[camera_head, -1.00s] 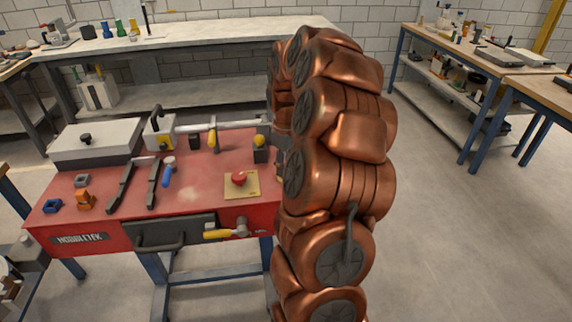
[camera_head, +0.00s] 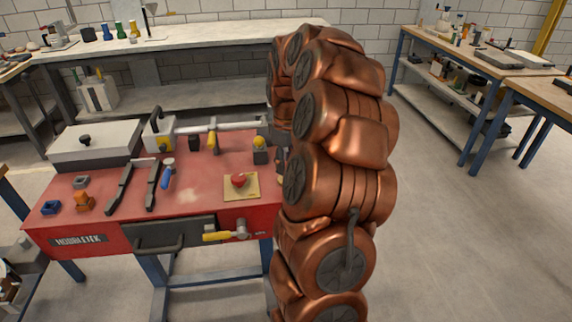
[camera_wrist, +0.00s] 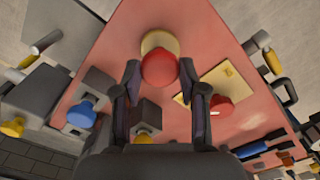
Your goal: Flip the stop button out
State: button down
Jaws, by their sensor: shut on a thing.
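In the wrist view, a red domed stop button (camera_wrist: 159,69) on a round yellow base (camera_wrist: 157,41) stands on the red table top. My gripper (camera_wrist: 159,80) has one dark finger on either side of the red cap and is shut on it. The cap hides part of the base. In the head view, my copper arm hides the gripper and this button. A second red button (camera_head: 239,180) sits on a square yellow plate (camera_head: 241,194) near the table's front edge. It also shows right of my fingers in the wrist view (camera_wrist: 221,104).
A yellow-handled valve (camera_head: 224,235) is on the table's front, beside a drawer handle (camera_head: 160,248). Dark bars (camera_head: 121,185), a blue-handled tool (camera_head: 167,174) and a grey lidded box (camera_head: 95,145) are to the left. A yellow-topped knob block (camera_head: 260,150) stands near my arm.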

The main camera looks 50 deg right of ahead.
jog(key=c, duration=0.6)
grip_release()
jog(key=shift+r, duration=0.15)
jog(key=shift+c, duration=0.2)
notch_tip(320, 180, up, 12)
dwell(0.4)
